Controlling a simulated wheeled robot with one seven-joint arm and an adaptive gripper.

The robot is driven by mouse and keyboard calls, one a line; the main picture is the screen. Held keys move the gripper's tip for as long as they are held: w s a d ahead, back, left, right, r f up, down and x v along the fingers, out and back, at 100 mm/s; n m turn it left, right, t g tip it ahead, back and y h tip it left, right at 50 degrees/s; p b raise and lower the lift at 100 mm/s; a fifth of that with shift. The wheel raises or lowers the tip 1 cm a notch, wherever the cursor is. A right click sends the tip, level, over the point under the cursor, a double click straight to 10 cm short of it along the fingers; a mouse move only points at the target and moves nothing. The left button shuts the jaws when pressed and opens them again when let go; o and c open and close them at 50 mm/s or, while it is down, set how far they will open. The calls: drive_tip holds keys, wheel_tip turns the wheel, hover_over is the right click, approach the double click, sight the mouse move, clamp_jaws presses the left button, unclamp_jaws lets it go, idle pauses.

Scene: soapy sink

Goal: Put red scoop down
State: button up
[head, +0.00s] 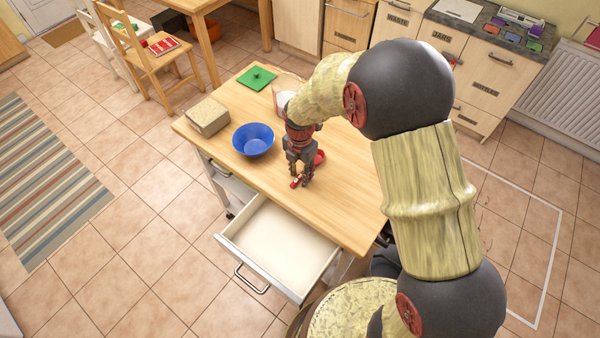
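The red scoop (320,157) is at my gripper (299,180), over the wooden worktop. Its rounded red part shows to the right, behind the fingers, and a small red end shows at the fingertips on the left. The middle of the scoop is hidden by the fingers. My gripper points down and appears shut on the scoop, low over the worktop. From this view I cannot tell whether the scoop touches the wood.
A blue bowl (253,139) stands left of my gripper, with a beige block (208,117) beyond. A green square (257,78) and a clear container (285,88) are at the back. An open, empty drawer (278,245) juts out in front. Bare worktop (340,215) lies right of my gripper.

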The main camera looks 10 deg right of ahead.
drive_tip(key=s+d+r+m+t+p, duration=0.1)
drive_tip(key=s+d+r+m, duration=0.15)
drive_tip(key=r, duration=0.75)
drive_tip(key=s+d+r+m+p, duration=0.1)
drive_tip(key=r+m+p, duration=0.15)
drive_tip(key=r, duration=0.85)
drive_tip(key=s+d+r+m+t, duration=0.1)
drive_tip(key=s+d+r+m, duration=0.1)
drive_tip(key=s+r+m, duration=0.2)
drive_tip(key=s+d+r+m+t, duration=0.2)
drive_tip(key=s+r+m, duration=0.1)
drive_tip(key=s+m, duration=0.6)
drive_tip(key=s+d+r+m+t+b, duration=0.1)
drive_tip(key=s+d+r+m, duration=0.2)
drive_tip(key=s+m, duration=0.4)
drive_tip(key=shift+r+m+t, duration=0.3)
drive_tip(key=shift+r+m, duration=0.5)
drive_tip(key=shift+m, duration=0.2)
drive_tip(key=shift+w+d, duration=0.1)
